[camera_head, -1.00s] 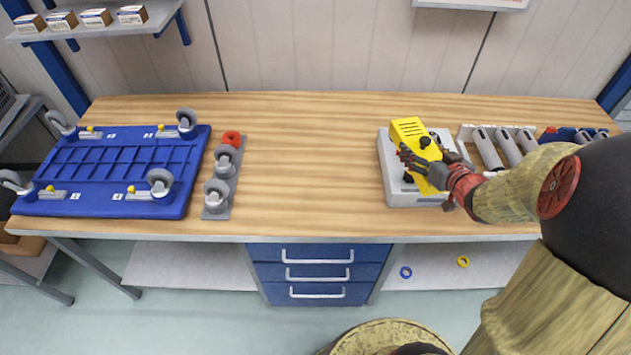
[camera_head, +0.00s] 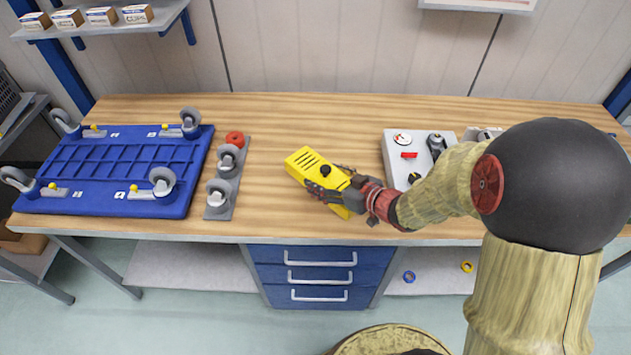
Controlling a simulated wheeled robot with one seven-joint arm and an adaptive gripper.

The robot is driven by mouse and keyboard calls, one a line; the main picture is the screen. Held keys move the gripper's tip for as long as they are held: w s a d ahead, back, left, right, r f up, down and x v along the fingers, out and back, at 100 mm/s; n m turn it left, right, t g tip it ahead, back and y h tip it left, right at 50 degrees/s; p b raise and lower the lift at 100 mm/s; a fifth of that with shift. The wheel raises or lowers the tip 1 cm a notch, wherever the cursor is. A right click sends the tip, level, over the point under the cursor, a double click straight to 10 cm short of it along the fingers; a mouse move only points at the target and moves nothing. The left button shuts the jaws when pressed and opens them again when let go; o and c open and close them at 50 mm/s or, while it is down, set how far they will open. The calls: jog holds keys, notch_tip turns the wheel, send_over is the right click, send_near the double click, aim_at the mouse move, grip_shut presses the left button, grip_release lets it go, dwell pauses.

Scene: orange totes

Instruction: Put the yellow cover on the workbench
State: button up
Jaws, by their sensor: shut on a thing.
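The yellow cover (camera_head: 304,163) is a boxy piece with dark slots and a black knob. My gripper (camera_head: 332,188) is shut on its right side and partly hides it. The cover is over the middle of the wooden workbench (camera_head: 290,112), left of the grey device. I cannot tell whether it touches the bench top or hangs just above it. My arm reaches in from the right.
A grey device (camera_head: 396,150) with a gauge, a red part and black knobs stands to the right. A blue wheeled platform (camera_head: 110,165) and a grey caster holder (camera_head: 217,206) are at left. Bench around the cover is clear. My arm hides the right end.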

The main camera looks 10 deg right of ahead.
jog(key=w+f+b, duration=0.1)
jog(key=w+f, duration=0.1)
jog(key=w, duration=0.1)
jog(key=w+f+b, duration=0.1)
jog(key=w+f, duration=0.1)
jog(key=w, duration=0.1)
jog(key=w+f+b, duration=0.1)
jog(key=w+f, duration=0.1)
jog(key=shift+w+a+f, duration=0.25)
jog(key=shift+w+f, duration=0.15)
jog(key=shift+w+f+b, duration=0.45)
jog(key=shift+w+f, duration=0.05)
jog(key=shift+f, duration=0.05)
jog(key=f+b, duration=0.2)
jog(key=f, duration=0.1)
jog(key=shift+w+f, duration=0.2)
jog(key=shift+f, duration=0.05)
jog(key=shift+r, duration=0.1)
jog(key=o, duration=1.3)
jog(key=shift+f, duration=0.2)
jog(key=shift+o, duration=0.7)
